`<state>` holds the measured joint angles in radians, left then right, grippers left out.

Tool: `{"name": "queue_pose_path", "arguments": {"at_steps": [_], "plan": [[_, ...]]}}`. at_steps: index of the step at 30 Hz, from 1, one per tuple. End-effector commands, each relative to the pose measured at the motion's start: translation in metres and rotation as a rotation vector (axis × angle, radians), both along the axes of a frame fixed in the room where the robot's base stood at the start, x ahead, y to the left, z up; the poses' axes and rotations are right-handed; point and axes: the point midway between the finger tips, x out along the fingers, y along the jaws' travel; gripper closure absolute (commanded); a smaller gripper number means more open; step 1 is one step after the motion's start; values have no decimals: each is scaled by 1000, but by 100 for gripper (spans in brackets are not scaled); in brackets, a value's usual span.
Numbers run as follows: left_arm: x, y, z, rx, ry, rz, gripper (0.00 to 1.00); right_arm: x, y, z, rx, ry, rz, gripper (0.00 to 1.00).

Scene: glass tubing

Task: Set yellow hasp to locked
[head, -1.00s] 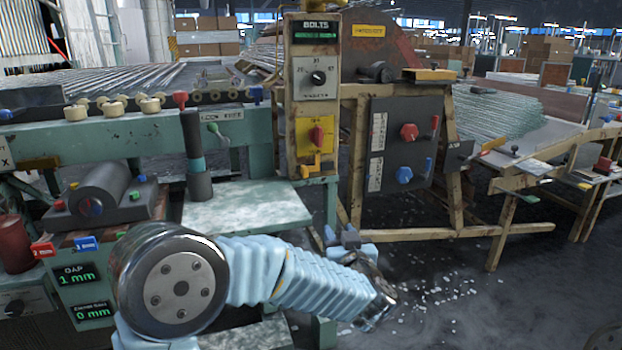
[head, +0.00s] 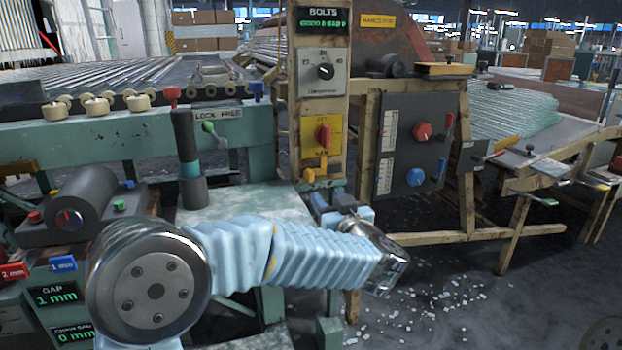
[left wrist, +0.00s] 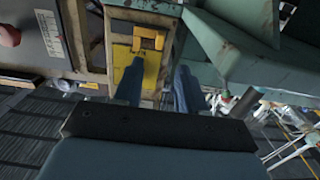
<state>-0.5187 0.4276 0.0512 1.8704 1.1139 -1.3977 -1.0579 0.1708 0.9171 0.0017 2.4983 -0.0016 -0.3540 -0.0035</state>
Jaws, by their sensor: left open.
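The yellow hasp (head: 318,172) is a small yellow fitting low on the upright control post, below a yellow plate (head: 321,138) with a red knob (head: 323,139). My left gripper (head: 335,206) is just below and slightly right of the hasp in the head view. In the left wrist view its blue fingers (left wrist: 160,68) are apart with nothing between them, not visibly touching the hasp. My right gripper is not in view.
A grey panel (head: 408,145) with red and blue knobs stands right of the post. A green bench top (head: 240,203) lies left of my gripper. A dark cylinder post (head: 188,160) stands on it. Glass bits litter the floor (head: 440,290).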

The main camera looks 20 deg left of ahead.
Motion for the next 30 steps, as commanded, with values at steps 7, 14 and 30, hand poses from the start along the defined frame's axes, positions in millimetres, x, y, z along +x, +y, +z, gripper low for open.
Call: {"name": "queue_pose_path", "arguments": {"at_steps": [7, 14, 30], "plan": [[49, 34, -1, 1, 1, 4, 60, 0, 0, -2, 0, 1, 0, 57], [82, 56, -1, 1, 1, 2, 60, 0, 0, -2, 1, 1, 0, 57], [93, 63, 0, 1, 0, -1, 73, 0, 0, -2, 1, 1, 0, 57]]}}
